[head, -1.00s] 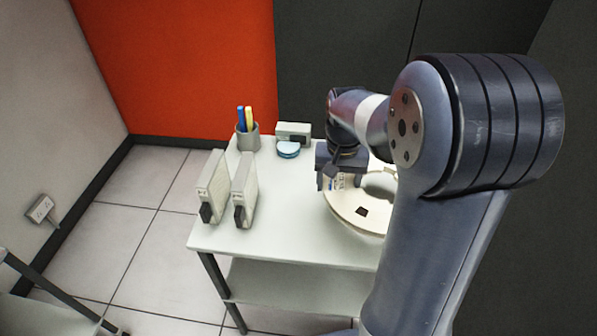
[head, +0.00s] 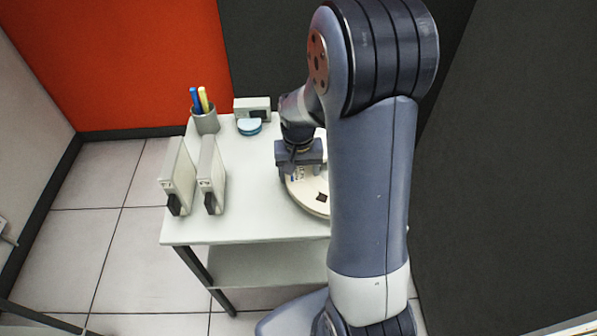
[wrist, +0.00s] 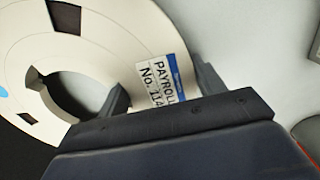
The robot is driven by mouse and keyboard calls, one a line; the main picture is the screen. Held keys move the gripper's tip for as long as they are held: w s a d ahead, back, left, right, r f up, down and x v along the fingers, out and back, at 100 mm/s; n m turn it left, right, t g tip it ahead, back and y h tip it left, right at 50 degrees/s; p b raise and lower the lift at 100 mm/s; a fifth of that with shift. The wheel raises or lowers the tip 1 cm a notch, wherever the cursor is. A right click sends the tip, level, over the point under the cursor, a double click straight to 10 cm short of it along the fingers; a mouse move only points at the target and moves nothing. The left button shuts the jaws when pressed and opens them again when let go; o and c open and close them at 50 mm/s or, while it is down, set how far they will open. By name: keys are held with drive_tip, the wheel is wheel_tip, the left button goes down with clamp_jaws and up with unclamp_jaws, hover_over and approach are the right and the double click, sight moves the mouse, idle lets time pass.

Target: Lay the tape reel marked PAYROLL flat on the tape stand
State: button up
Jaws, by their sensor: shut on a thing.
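The cream tape reel (head: 306,196) is over the right part of the white table (head: 245,220), partly hidden behind my arm in the head view. In the wrist view, the reel (wrist: 105,35) has a label reading PAYROLL No. 114. My gripper (wrist: 163,92) is shut on the reel, one finger in the hub hole and the other outside the rim. In the head view, my gripper (head: 300,166) points down at the reel. The reel looks roughly flat; I cannot tell whether it rests on something. I cannot make out a separate tape stand.
Two upright white cases (head: 178,175) (head: 212,174) stand at the table's left. Behind them are a pen cup (head: 206,122), a small grey box (head: 252,104) and a light-blue round object (head: 249,127). Dark wall panels (head: 490,170) rise at the right.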

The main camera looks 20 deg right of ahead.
drive_tip(key=shift+f, duration=0.15)
drive_tip(key=shift+f+b, duration=0.45)
drive_tip(key=shift+f, duration=0.05)
drive_tip(key=o, duration=1.4)
wheel_tip(320, 180, up, 13)
drive_tip(key=shift+p, duration=0.35)
drive_tip(key=shift+r, duration=0.1)
